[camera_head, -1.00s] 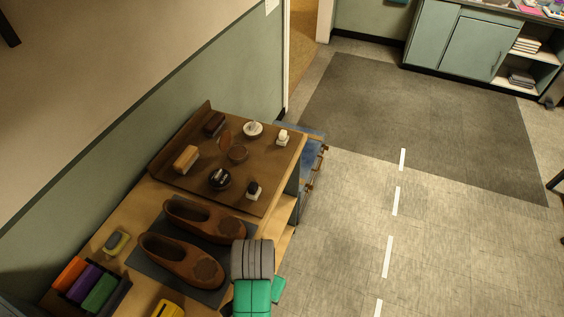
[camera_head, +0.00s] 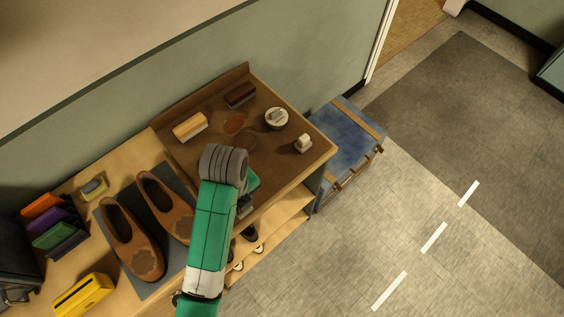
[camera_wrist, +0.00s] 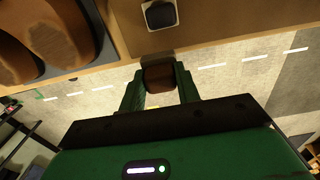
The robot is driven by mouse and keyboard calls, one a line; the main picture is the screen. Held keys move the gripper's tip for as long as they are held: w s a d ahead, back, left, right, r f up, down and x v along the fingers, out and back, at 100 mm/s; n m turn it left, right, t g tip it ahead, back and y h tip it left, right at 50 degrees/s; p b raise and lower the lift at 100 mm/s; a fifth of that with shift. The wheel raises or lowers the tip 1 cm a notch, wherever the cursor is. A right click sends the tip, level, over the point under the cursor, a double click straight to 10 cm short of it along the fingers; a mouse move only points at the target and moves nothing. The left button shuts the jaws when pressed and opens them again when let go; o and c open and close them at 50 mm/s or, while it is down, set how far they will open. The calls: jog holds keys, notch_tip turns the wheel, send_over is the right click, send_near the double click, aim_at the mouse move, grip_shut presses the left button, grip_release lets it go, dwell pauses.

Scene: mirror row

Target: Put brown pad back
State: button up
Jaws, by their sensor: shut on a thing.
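In the wrist view my gripper (camera_wrist: 158,72) is shut on a small brown block, which I take for the brown pad (camera_wrist: 159,80). A darker strip crosses its far end. The pad is hidden in the head view, behind my arm. There my arm reaches over the front left part of the brown wooden tray (camera_head: 287,165). In the wrist view a white square with a black pad (camera_wrist: 160,14) lies just beyond the gripper, near the board's edge. The gap under the held pad shows floor.
Brown shoes (camera_head: 131,240) on a grey mat stand left of my arm. The tray also bears a tan brush (camera_head: 190,126), a dark brush (camera_head: 240,95), a white round tin (camera_head: 276,123) and a white piece (camera_head: 303,143). A blue chest (camera_head: 345,138) stands right of the tray.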

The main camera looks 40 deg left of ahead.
jog(key=w+a+b, duration=0.1)
jog(key=w, duration=0.4)
jog(key=w+a+f, duration=0.1)
jog(key=w, duration=0.4)
jog(key=w+a+b, duration=0.1)
jog(key=w+a, duration=0.1)
jog(key=w, duration=0.3)
jog(key=shift+f+b, duration=0.2)
jog(key=shift+b, duration=0.15)
jog(key=shift+d+f, duration=0.1)
jog(key=shift+f, duration=1.7)
jog(key=shift+f, duration=0.2)
jog(key=o, duration=0.9)
jog(key=shift+o, duration=0.2)
jog(key=shift+r, duration=0.1)
notch_tip(320, 180, up, 12)
jog(key=shift+r, duration=0.15)
